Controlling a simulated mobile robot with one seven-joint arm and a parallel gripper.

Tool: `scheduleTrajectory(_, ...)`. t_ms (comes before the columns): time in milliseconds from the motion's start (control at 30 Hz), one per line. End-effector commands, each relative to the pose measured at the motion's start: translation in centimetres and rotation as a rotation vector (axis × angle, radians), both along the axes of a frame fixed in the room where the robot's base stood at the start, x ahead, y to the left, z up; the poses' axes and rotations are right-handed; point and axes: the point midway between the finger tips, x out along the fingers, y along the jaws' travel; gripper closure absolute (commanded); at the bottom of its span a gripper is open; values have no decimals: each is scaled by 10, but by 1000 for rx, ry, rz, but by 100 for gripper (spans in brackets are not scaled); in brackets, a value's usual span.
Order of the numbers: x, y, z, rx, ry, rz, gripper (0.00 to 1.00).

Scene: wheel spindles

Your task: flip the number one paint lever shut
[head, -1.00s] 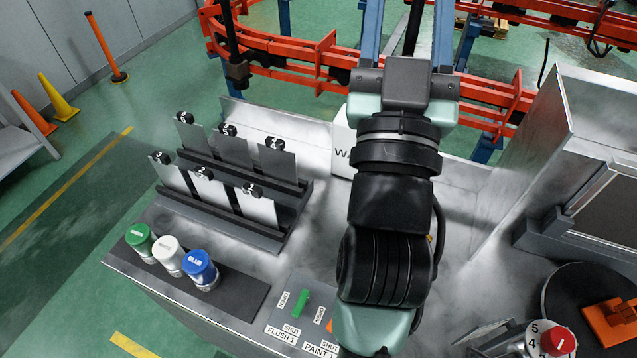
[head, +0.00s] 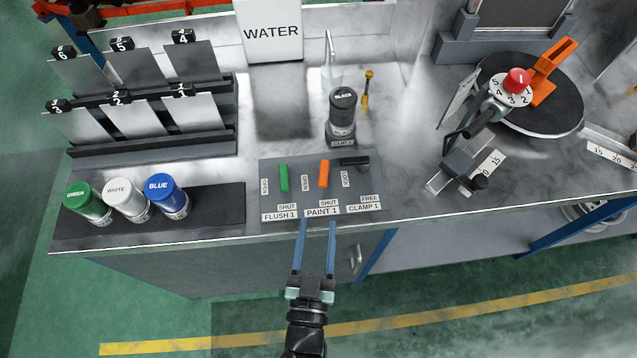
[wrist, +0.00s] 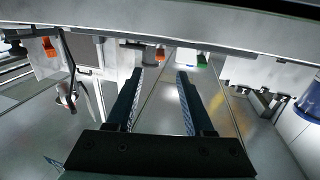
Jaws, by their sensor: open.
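The orange PAINT 1 lever (head: 323,173) stands on the grey control panel (head: 270,205), lying lengthwise away from the bench front beside its OPEN label. Its SHUT label (head: 328,203) is on the near side. The orange lever also shows small in the wrist view (wrist: 160,54), beyond the fingertips. My gripper (head: 317,222) is open and empty, its two blue fingers pointing at the panel's near edge, below the PAINT 1 label in the head view. It is apart from the lever. The fingers also show in the wrist view (wrist: 160,73).
The green FLUSH 1 lever (head: 283,177) is left of the orange one, the black CLAMP 1 lever (head: 354,161) right. A black cup (head: 342,113) stands behind the panel. Paint cans (head: 170,198) stand left. A clamp fixture (head: 460,165) is right. The bench's front edge (head: 420,217) crosses near my fingers.

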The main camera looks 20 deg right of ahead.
Motion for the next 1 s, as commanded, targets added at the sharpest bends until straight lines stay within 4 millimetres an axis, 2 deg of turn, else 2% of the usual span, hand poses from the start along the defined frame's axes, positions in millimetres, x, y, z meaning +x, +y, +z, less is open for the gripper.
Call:
scheduleTrajectory(300,57,-30,2,-2,-4,2,48)
scheduleTrajectory(500,81,-44,1,0,-1,2,48)
scheduleTrajectory(700,92,-49,1,0,-1,2,48)
scheduleTrajectory(1000,93,-50,1,1,0,2,49)
